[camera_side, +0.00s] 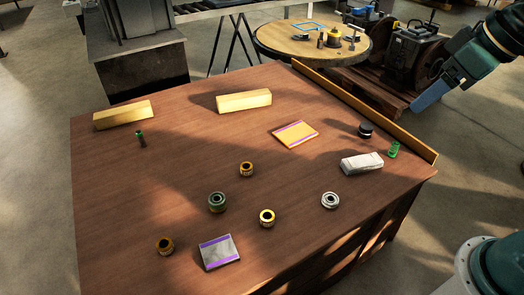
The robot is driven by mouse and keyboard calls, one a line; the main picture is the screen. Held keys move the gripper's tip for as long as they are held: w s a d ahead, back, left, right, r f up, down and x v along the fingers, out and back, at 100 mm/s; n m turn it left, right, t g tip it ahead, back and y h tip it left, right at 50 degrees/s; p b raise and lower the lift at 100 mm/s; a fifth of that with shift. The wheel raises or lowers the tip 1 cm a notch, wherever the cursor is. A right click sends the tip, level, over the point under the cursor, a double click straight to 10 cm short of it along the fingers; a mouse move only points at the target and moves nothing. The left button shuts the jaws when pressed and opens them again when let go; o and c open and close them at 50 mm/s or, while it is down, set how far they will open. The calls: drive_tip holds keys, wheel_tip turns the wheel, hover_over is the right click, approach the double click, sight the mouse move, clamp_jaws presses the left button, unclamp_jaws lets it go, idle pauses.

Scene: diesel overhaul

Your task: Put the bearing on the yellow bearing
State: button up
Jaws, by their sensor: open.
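A silver bearing (330,205) lies flat on the right half of the brown table, ring face up. A bright yellow bearing (267,223) with a dark bore stands to its left. A green bearing (217,209) stands further left. Two darker yellow ring-shaped pieces stand apart, one behind (246,174) and one at front left (165,251). None of these rings touch each other. My gripper (432,97) is at upper right, beyond the table's right edge and well away from the bearings. It is open and holds nothing visible; its fingers show as a blue-grey end.
The brown table (190,150) has a raised yellow edge (370,112) at right. Two gold bars (122,115) (244,101), an orange booklet (295,134), a grey booklet (219,252), a white block (361,163), a black cylinder (366,130) and green pieces (141,138) (393,149) lie about. The table's middle is mostly clear.

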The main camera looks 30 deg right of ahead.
drive_tip(key=s+d+f+m, duration=0.1)
drive_tip(key=s+d+f, duration=0.1)
drive_tip(key=s, duration=0.6)
drive_tip(key=shift+s+d+f+m+h, duration=0.15)
drive_tip(key=shift+s+d+m+h, duration=0.15)
drive_tip(key=shift+m, duration=0.1)
drive_tip(key=shift+o, duration=0.2)
drive_tip(key=shift+w, duration=0.1)
drive_tip(key=o, duration=0.7)
drive_tip(key=shift+w, duration=0.1)
drive_tip(key=shift+c, duration=0.2)
drive_tip(key=w+a+f+m+g+y, duration=0.2)
drive_tip(key=w+a+m, duration=0.1)
drive_tip(key=w, duration=0.9)
drive_tip(key=w+a+f+m+g+y, duration=0.2)
drive_tip(key=w+a+m, duration=0.15)
drive_tip(key=w, duration=0.75)
drive_tip(key=w+f+m+g+y, duration=0.2)
drive_tip(key=w+f+m, duration=0.1)
drive_tip(key=f, duration=0.9)
drive_tip(key=w+a+f+m+g+y, duration=0.1)
drive_tip(key=w+f+m, duration=0.3)
drive_tip(key=f, duration=0.8)
drive_tip(key=w+g+y, duration=0.1)
drive_tip(key=w, duration=0.1)
drive_tip(key=shift+w+a+f, duration=0.25)
drive_tip(key=shift+w, duration=0.05)
